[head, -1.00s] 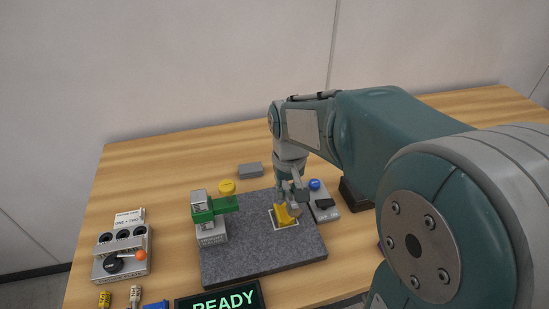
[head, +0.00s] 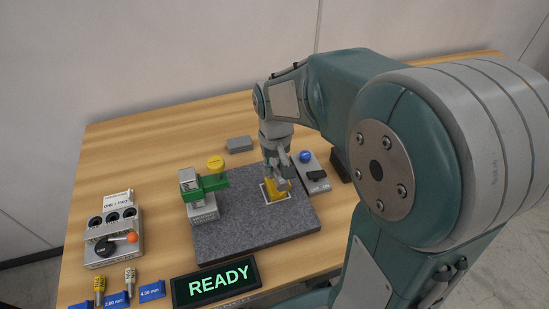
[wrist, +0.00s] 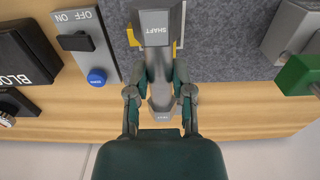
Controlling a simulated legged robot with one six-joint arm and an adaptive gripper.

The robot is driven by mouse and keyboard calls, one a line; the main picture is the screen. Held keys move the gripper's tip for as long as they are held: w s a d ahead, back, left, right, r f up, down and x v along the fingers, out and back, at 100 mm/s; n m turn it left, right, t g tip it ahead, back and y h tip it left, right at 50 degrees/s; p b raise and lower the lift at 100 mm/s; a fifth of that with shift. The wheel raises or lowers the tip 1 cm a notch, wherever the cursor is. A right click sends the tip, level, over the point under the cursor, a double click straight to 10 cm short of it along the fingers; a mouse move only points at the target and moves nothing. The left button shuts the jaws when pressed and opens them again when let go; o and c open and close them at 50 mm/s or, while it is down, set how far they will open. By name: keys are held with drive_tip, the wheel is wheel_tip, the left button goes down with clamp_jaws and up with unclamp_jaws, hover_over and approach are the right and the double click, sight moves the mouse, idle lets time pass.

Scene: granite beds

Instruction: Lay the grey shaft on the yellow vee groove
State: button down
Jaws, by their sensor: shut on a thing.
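The yellow vee groove (head: 277,192) sits on a white-outlined patch of the dark granite plate (head: 235,238). My gripper (head: 280,168) is directly above it and hides part of it. In the wrist view, my gripper (wrist: 160,92) is shut on the grey shaft (wrist: 158,28), whose end face reads SHAFT. Yellow edges of the vee groove (wrist: 130,38) show on both sides of the shaft. I cannot tell whether the shaft touches the groove.
A green clamp on a grey block (head: 205,187) stands left on the plate. A switch box with a blue button (head: 306,156) lies to the right. A READY display (head: 215,282) is in front. A knob station (head: 113,238) is far left.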

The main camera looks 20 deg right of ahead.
sight(275, 189)
drive_tip(key=shift+f, duration=2.9)
drive_tip(key=shift+s+f, duration=0.15)
drive_tip(key=shift+s, duration=0.1)
drive_tip(key=shift+c, duration=2.1)
unclamp_jaws()
drive_tip(key=shift+w, duration=0.1)
drive_tip(key=shift+w+r, duration=0.1)
drive_tip(key=shift+r, duration=0.35)
wheel_tip(275, 189, up, 11)
drive_tip(key=shift+r, duration=0.1)
